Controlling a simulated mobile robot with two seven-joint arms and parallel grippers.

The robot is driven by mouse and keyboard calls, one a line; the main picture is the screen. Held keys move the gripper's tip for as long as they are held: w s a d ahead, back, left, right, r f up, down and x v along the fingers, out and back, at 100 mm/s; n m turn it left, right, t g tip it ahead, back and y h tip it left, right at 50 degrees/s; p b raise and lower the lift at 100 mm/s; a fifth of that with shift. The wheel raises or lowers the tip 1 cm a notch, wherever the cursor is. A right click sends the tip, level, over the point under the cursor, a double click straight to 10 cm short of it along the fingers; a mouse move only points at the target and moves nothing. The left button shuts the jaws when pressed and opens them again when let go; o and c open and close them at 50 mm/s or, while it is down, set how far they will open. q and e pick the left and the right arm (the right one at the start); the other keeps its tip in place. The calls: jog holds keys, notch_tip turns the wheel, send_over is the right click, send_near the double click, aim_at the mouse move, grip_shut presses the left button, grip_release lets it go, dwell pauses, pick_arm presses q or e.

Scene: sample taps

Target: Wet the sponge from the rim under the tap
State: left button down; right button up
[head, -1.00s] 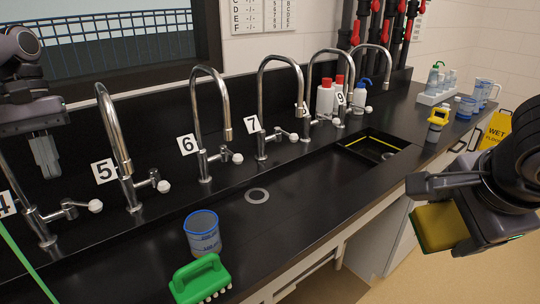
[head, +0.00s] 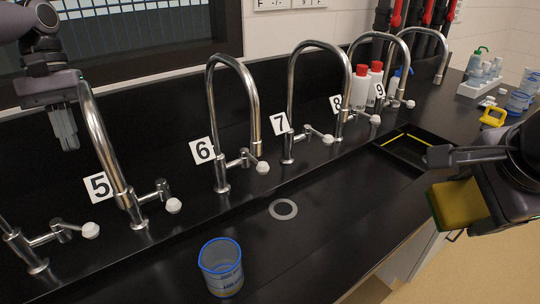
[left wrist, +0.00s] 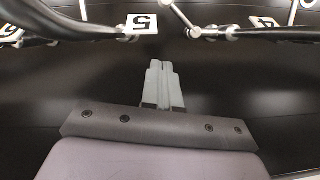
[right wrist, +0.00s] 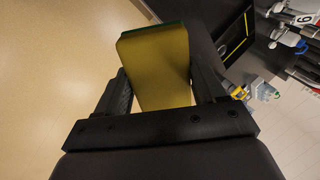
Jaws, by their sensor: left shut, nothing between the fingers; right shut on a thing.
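A yellow sponge with a green layer (head: 458,205) is held by my right gripper (head: 447,178) at the right of the head view, in front of the counter's edge. In the right wrist view the sponge (right wrist: 157,65) sits between both fingers. My left gripper (head: 66,127) is shut and empty, near the tap by label 5; its fingers also show together in the left wrist view (left wrist: 161,82). Chrome gooseneck taps with white knobs stand along the back, among them the tap by label 6 (head: 212,130) and the tap by label 7 (head: 291,95). No water is visible.
A blue-rimmed beaker (head: 221,268) stands on the black counter (head: 330,225) at the front. A round drain (head: 283,209) lies behind it. A recessed tray with yellow strips (head: 405,150) is at right. Red-capped bottles (head: 361,88) stand behind the taps.

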pick_arm(q)
send_near(74, 227)
jog(key=w+f, duration=0.4)
jog(key=f, duration=0.1)
pick_arm(e)
jog(key=shift+s, duration=0.1)
pick_arm(q)
jog(key=shift+s+d+f+p, duration=0.25)
jog(key=shift+s+d+f, duration=0.1)
jog(key=shift+s+d, duration=0.4)
jog(key=shift+s+d+f+p, duration=0.2)
jog(key=shift+s+d+f, duration=0.15)
jog(key=shift+s+d, duration=0.45)
pick_arm(e)
jog(key=shift+r, duration=0.45)
pick_arm(q)
jog(key=shift+s+a, duration=0.2)
pick_arm(e)
jog(key=shift+r, duration=0.15)
